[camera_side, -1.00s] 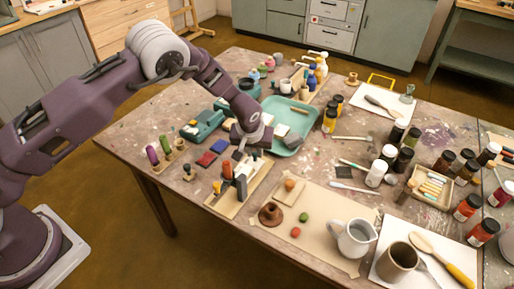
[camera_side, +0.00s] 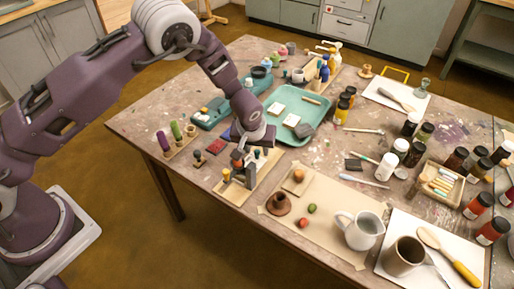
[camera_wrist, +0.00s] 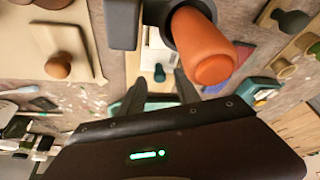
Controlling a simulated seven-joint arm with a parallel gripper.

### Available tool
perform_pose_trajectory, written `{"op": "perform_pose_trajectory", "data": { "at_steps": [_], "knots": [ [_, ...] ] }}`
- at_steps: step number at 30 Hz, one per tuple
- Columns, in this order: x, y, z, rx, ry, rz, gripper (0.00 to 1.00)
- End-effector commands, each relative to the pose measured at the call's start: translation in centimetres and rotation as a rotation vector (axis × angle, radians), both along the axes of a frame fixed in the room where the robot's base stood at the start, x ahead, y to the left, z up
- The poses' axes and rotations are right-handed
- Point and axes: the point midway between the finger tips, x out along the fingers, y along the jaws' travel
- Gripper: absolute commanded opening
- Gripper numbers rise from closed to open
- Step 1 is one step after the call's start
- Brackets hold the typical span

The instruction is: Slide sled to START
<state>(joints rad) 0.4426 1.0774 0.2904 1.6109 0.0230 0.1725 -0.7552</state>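The wooden board (camera_side: 231,194) with the slide fixture lies near the table's front left edge in the side view. Dark upright parts (camera_side: 250,178) stand on it below my gripper (camera_side: 241,157). In the wrist view an orange rounded knob (camera_wrist: 205,48) with a dark collar rises close to the camera, beside a grey block (camera_wrist: 121,24). My gripper's two dark fingers (camera_wrist: 163,85) show apart, with a pale strip and a small blue knob visible beyond them. No object shows clamped between them. I cannot clearly tell which part is the sled, and no START lettering is readable.
A teal tray (camera_side: 322,104) lies behind the board. Jars crowd the right.

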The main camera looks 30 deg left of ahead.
Motion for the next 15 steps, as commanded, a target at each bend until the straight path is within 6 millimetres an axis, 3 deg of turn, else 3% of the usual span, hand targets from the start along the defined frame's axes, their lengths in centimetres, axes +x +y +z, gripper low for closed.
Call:
{"op": "perform_pose_trajectory", "data": {
  "at_steps": [9,15],
  "knots": [
    [-2.0,-0.9,5.5,-0.001,-0.004,-0.002,0.39],
    [-2.4,-1.0,6.4,0.0,-0.001,0.0,0.39]
  ]
}}
